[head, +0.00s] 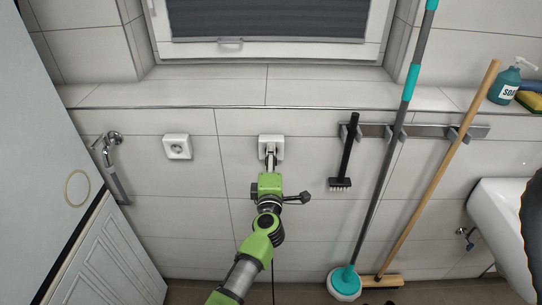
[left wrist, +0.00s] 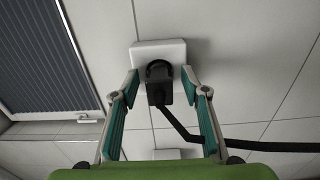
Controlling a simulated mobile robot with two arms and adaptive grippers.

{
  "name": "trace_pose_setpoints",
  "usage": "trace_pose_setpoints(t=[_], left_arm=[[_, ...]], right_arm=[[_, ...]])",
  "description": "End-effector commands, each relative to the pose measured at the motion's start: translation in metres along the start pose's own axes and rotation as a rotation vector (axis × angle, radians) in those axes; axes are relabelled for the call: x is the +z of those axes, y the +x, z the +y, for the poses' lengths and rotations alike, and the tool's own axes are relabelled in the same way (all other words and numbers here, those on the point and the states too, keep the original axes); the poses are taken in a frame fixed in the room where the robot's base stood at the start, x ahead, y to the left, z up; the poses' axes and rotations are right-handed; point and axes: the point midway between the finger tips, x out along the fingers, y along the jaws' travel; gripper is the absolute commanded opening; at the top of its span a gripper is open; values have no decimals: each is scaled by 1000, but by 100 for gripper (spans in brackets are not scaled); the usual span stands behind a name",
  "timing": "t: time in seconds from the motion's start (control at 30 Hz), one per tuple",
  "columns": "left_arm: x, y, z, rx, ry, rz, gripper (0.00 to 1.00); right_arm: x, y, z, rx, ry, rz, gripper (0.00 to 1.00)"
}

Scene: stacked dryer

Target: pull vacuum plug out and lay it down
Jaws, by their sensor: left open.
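The black vacuum plug (left wrist: 158,90) sits in a white wall socket (head: 277,147), also seen in the left wrist view (left wrist: 158,53). Its black cord (left wrist: 235,143) runs off to the right there. My left gripper (head: 270,153) is at this socket in the head view and hides the plug. In the left wrist view my left gripper (left wrist: 160,75) is open, with one finger on each side of the plug and gaps visible between. The fingertips are close to the socket's face. My right gripper is not in view.
A second white socket (head: 177,146) is to the left. A black brush (head: 345,165), a turquoise mop (head: 385,160) and a wooden broom (head: 440,180) are by the rack on the right. A window sill (head: 240,92) is above. The wall between the sockets is bare.

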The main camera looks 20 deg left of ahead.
Motion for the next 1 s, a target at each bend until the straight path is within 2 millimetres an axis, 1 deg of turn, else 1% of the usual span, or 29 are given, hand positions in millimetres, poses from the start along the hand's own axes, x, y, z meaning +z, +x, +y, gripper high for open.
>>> trace_pose_setpoints(t=[0.27,0.73,1.0], left_arm=[[0,0,1,0,0,0,42],[0,0,0,0,0,0,42],[0,0,1,-1,1,0,42]], right_arm=[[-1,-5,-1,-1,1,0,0],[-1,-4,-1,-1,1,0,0],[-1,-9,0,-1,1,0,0]])
